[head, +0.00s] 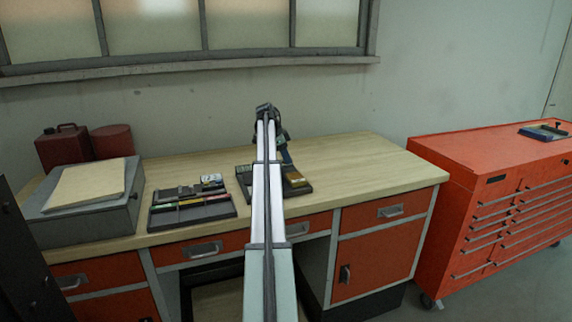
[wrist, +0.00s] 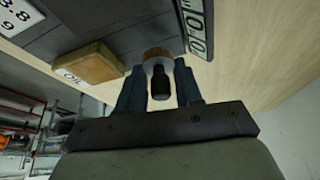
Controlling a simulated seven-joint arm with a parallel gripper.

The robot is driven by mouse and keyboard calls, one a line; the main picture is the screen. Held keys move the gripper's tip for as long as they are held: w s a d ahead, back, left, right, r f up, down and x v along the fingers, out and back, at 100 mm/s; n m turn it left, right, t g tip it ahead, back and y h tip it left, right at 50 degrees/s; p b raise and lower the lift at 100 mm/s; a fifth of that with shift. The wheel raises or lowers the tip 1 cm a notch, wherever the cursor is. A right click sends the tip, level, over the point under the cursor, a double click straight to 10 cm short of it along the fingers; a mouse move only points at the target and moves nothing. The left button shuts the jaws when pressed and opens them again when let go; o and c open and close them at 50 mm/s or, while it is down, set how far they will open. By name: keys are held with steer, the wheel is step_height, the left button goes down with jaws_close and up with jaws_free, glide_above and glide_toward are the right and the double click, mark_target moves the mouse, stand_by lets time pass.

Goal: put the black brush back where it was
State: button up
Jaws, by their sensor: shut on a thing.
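My gripper (wrist: 158,88) is shut on a small dark piece with a tan round part, which I take to be the black brush (wrist: 159,82); it sits between the two blue-grey fingers. In the head view my gripper (head: 283,150) is over the back of the right dark tray, and my arm hides much of it; the brush cannot be made out there. The right dark tray (head: 275,197) lies on the workbench; it also shows in the wrist view (wrist: 118,35). Whether the brush touches the tray cannot be told.
A tan block marked OIL (wrist: 88,63) is close to the fingers, in the tray. A number plate (wrist: 195,28) is close on the other side. The left tray (head: 190,215) holds several small items. A grey box (head: 85,215) stands left. Bench (head: 365,172) is clear to the right.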

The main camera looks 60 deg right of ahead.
steer(key=shift+f, duration=1.6)
steer(key=shift+f, duration=0.1)
steer(key=o, duration=0.7)
steer(key=shift+c, duration=0.2)
steer(key=v, duration=1.2)
steer(key=shift+r, duration=0.2)
